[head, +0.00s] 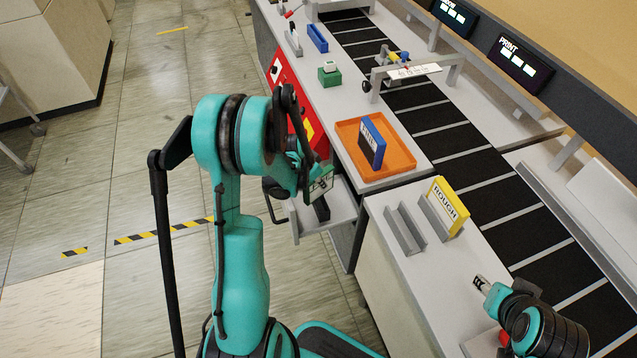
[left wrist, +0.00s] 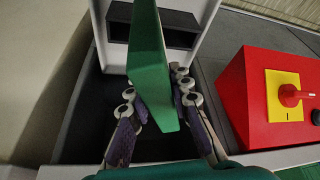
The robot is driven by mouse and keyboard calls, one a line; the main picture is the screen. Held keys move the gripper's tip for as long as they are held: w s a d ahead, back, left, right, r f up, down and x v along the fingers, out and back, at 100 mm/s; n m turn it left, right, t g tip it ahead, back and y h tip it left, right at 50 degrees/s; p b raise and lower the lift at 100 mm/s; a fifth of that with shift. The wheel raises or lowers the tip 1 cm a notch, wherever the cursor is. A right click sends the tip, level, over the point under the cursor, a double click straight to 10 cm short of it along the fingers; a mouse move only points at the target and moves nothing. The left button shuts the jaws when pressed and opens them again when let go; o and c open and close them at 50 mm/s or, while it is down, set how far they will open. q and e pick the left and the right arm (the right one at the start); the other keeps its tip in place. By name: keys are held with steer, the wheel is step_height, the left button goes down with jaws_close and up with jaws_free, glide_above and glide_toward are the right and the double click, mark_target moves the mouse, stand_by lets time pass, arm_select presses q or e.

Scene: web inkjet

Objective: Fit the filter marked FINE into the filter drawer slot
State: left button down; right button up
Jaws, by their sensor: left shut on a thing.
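My left gripper (left wrist: 160,120) is shut on a green filter (left wrist: 150,65), which stands on edge between its fingers. In the head view the left gripper (head: 308,178) is partly hidden by its arm, and the held filter's pale labelled face (head: 321,184) shows, too small to read. It is over a pulled-out grey drawer (head: 335,212) with a dark slot block (head: 321,210). In the left wrist view the dark slot block (left wrist: 180,28) is beyond the filter; the filter looks above it, apart or touching unclear. My right gripper (head: 482,284) is over the near counter, its fingers unclear.
A blue filter (head: 371,142) leans in an orange tray (head: 399,163). A yellow filter marked ROUGH (head: 447,206) stands in a grey rack (head: 405,231). A red box with a switch (left wrist: 258,100) is right beside the drawer. A dark conveyor (head: 455,140) runs behind.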

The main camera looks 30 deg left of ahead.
arm_select(q)
steer(key=shift+f+b, duration=0.55)
steer(key=shift+b, duration=0.1)
arm_select(e)
steer(key=shift+f, duration=0.65)
arm_select(q)
steer(key=c, duration=1.4)
jaws_free()
steer(key=shift+o, duration=0.2)
arm_select(e)
steer(key=shift+r, duration=0.1)
arm_select(q)
steer(key=shift+r, duration=0.15)
arm_select(e)
steer(key=shift+r, duration=0.1)
